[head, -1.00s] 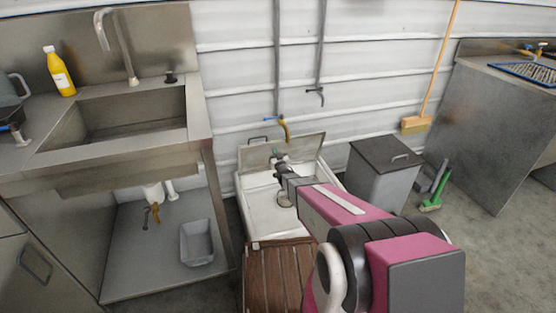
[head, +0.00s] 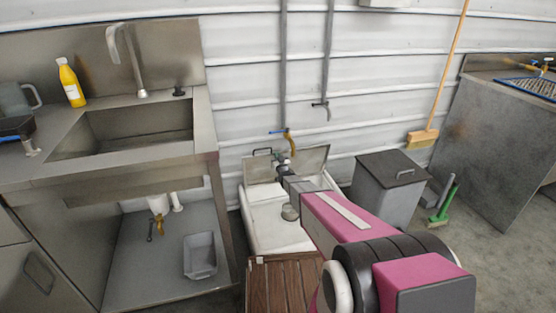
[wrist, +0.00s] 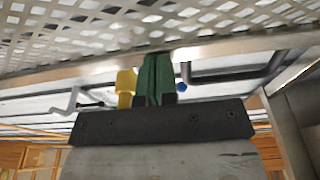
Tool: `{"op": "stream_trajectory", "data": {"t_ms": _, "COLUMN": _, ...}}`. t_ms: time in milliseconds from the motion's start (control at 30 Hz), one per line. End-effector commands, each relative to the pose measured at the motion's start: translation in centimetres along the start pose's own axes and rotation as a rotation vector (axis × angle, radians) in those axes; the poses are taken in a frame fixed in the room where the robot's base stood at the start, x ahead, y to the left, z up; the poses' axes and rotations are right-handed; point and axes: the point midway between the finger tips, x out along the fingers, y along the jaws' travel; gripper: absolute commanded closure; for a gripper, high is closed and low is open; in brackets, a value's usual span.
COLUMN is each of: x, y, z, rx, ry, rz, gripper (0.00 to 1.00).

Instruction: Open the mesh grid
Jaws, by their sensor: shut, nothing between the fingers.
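The mesh grid (head: 312,160) is a grey framed panel raised on edge at the back of the white floor basin (head: 270,231). A dark handle (head: 263,151) shows at its upper left. In the wrist view the perforated mesh (wrist: 110,28) fills the top, with its metal frame edge below and the dark bent handle (wrist: 225,76) to the right. My gripper (head: 281,156) is at the panel, over the basin. In the wrist view its green fingers (wrist: 155,62) are together and empty, close to the frame edge; contact cannot be told.
A wall tap (head: 288,138) hangs behind the panel. A grey bin (head: 388,190) stands right of the basin, and a steel sink unit (head: 130,165) stands left. A brown slatted board (head: 283,282) lies in front. A broom (head: 424,138) leans on the wall.

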Motion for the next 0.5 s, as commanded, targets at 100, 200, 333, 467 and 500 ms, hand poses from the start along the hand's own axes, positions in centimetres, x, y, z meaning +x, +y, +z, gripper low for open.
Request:
{"op": "stream_trajectory", "data": {"t_ms": 100, "x": 2.2, "y": 0.0, "z": -0.2, "rx": -0.001, "ry": -0.051, "rz": -0.001, "gripper": 1.0}}
{"op": "stream_trajectory", "data": {"t_ms": 200, "x": 4.0, "y": 0.0, "z": 0.0, "rx": -0.001, "ry": -0.059, "rz": 0.0, "gripper": 1.0}}
{"op": "stream_trajectory", "data": {"t_ms": 333, "x": 4.8, "y": 0.0, "z": -0.2, "rx": -0.001, "ry": -0.058, "rz": 0.0, "gripper": 1.0}}
{"op": "stream_trajectory", "data": {"t_ms": 467, "x": 4.7, "y": 0.0, "z": -0.3, "rx": -0.001, "ry": -0.058, "rz": 0.0, "gripper": 1.0}}
{"op": "stream_trajectory", "data": {"t_ms": 500, "x": 4.7, "y": 0.0, "z": -0.3, "rx": -0.001, "ry": -0.058, "rz": 0.0, "gripper": 1.0}}
